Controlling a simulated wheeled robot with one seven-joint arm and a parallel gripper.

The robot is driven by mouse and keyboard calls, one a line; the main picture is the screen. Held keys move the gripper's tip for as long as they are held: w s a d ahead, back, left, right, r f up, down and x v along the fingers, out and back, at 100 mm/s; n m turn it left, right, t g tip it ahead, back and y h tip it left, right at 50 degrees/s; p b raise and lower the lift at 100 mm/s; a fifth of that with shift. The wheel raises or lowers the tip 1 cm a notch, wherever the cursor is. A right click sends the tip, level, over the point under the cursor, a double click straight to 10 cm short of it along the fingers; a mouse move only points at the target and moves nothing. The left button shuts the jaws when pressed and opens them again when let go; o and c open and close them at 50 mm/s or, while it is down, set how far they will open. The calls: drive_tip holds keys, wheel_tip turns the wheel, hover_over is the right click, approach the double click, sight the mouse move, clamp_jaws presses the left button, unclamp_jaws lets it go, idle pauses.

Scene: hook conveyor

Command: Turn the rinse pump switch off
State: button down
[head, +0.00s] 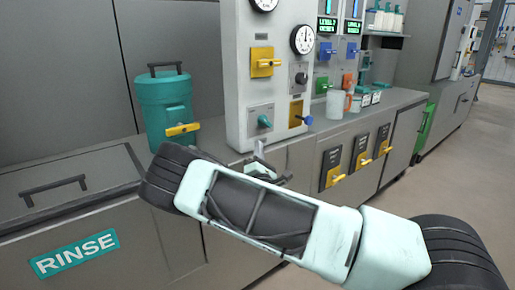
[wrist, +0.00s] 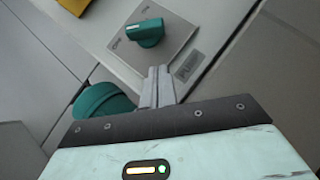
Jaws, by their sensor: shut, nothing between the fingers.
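A teal rotary switch (head: 264,122) sits on a light grey plate on the front of the white control panel, low down. It also shows in the wrist view (wrist: 147,32), with a pale mark on its knob and small lettering on the plate. Which position the knob is in, I cannot tell for sure. My gripper (wrist: 158,75) is shut and empty, its fingers together just below the switch plate and apart from the knob. In the head view the gripper (head: 260,150) is partly hidden behind my arm.
A teal canister (head: 165,105) with a yellow tap stands left of the panel (head: 238,75). A mug (head: 338,104) stands to the right. The RINSE cover (head: 75,253) is at front left.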

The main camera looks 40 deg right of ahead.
drive_tip(key=v, duration=0.8)
drive_tip(key=shift+s+a, duration=0.2)
drive_tip(key=shift+s, duration=0.05)
